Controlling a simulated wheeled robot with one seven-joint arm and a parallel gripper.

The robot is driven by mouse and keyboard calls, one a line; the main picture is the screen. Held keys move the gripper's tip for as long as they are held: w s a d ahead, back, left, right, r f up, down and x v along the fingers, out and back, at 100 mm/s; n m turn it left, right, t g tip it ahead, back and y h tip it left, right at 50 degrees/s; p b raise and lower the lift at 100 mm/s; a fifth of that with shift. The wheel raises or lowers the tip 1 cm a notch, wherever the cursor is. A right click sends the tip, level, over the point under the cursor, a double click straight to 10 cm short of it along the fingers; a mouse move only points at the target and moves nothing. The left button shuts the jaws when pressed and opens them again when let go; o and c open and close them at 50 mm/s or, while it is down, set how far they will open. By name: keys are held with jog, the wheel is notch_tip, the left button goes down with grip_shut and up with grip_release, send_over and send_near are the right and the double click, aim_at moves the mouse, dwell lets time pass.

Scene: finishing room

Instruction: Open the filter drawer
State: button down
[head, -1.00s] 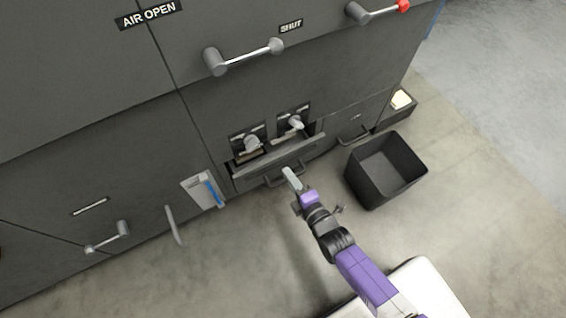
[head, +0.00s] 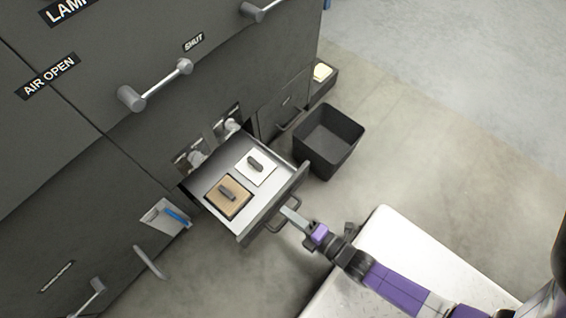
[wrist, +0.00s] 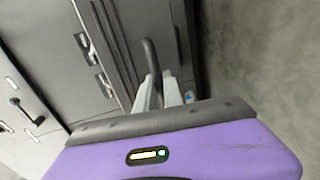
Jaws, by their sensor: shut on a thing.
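The filter drawer (head: 215,188) is pulled out from the low front of the dark grey cabinet. Inside it lie a brown square filter (head: 229,197) and a white square filter (head: 256,167), each with a dark handle on top. My gripper (head: 290,213) is shut on the drawer's dark bar handle (head: 284,216) at the drawer's front. In the wrist view the two fingers (wrist: 159,92) close around the curved handle (wrist: 151,57); the drawer's inside is hidden there.
A black open bin (head: 328,140) stands on the floor right of the drawer, close to it. A holder with a blue item (head: 176,215) is on the cabinet to the left. Floor to the right is clear.

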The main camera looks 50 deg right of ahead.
jog(key=shift+s, duration=0.1)
jog(key=c, duration=1.5)
grip_release()
jog(key=p+v, duration=0.2)
jog(key=v, duration=0.5)
jog(key=shift+s, duration=0.4)
